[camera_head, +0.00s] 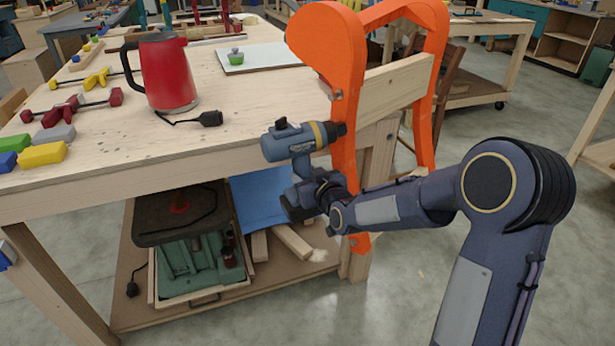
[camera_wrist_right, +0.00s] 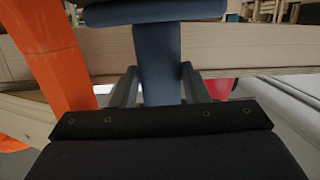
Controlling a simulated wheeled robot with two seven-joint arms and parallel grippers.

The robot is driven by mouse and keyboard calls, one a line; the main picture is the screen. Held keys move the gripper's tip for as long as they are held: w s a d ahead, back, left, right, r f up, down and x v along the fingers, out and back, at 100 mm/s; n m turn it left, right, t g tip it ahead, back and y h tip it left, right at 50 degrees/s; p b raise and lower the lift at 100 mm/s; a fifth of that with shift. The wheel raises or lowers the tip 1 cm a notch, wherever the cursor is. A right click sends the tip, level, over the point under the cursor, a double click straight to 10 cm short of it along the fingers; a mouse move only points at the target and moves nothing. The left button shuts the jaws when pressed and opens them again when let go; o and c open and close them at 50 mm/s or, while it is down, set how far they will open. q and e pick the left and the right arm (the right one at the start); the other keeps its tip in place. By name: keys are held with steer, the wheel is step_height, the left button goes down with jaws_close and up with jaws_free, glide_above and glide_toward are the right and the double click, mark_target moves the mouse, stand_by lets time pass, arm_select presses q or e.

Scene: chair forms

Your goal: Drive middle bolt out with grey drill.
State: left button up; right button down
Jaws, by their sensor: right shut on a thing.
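The grey drill (camera_head: 288,141), with a gold band and dark chuck, is held upright by its handle in my right gripper (camera_head: 318,186). Its chuck points right at the front leg of the orange chair form (camera_head: 345,160) and looks close to it; I cannot tell whether it touches. In the right wrist view, both fingers flank the drill handle (camera_wrist_right: 158,62). One bolt (camera_head: 337,94) shows on the orange leg above the chuck, and another small dark one (camera_head: 353,241) shows low down. The middle bolt is not visible, possibly hidden by the chuck. My left gripper is out of view.
The chair form stands at the right end of the wooden workbench (camera_head: 110,145), against a wooden rail (camera_head: 398,80).

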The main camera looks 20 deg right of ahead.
mark_target(293, 169)
steer(key=shift+w+a+b, duration=0.4)
steer(key=shift+w+a, duration=0.3)
steer(key=shift+w, duration=0.35)
stand_by(0.6)
steer(key=shift+w+a, duration=0.3)
steer(key=shift+w, duration=0.4)
stand_by(0.4)
steer(key=shift+w+a+f, duration=0.1)
steer(key=shift+w, duration=0.35)
steer(key=shift+w+a+b, duration=0.2)
steer(key=shift+w+b, duration=0.1)
steer(key=shift+w, duration=0.3)
steer(key=shift+d+b+v, duration=0.15)
steer(key=shift+b+v, duration=0.25)
steer(key=shift+v, duration=0.55)
steer(key=shift+d+b+v, duration=0.1)
steer(key=shift+b+v, duration=0.25)
steer(key=shift+v, duration=0.55)
steer(key=shift+w+f, duration=0.1)
steer(key=shift+f, duration=0.1)
stand_by(0.3)
